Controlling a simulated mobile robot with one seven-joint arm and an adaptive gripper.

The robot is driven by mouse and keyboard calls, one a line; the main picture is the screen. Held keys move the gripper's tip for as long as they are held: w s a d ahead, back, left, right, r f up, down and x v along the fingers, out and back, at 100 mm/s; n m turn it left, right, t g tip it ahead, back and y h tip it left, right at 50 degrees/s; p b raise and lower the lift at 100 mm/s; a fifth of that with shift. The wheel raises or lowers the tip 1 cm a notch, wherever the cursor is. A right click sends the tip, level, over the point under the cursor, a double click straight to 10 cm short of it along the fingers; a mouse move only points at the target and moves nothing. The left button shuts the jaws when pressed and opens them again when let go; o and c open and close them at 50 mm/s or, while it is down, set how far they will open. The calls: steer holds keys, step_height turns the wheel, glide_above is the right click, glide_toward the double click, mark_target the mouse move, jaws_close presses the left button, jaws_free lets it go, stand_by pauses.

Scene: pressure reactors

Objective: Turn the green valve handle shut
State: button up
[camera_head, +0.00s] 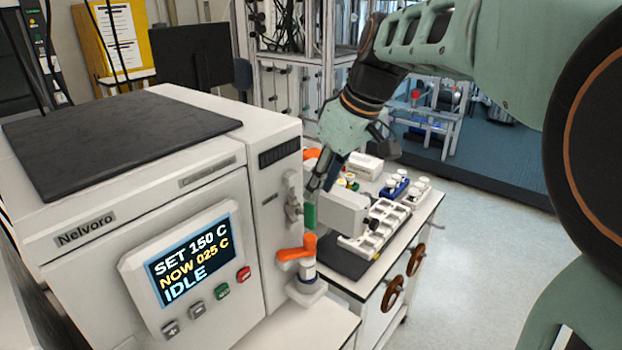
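The green valve handle (309,215) is on the right side of the white reactor unit (150,200), among valve fittings. Only a small upright green patch of it shows. My gripper (318,192) reaches down from the upper right, with its fingertips just above or beside the green handle. I cannot tell whether they touch it, and the gap between the fingers is not clear.
The reactor's screen (190,258) reads SET 150 C, NOW 025 C, IDLE. A white block (343,213) stands just right of the green handle. Behind it are a white rack (385,225) and a blue rack (395,186) with vials. Open floor (490,250) lies right.

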mark_target(309, 228)
steer(key=x, duration=0.7)
steer(key=shift+a+f, duration=0.15)
steer(key=shift+f, duration=0.1)
steer(key=shift+c, duration=0.4)
jaws_close()
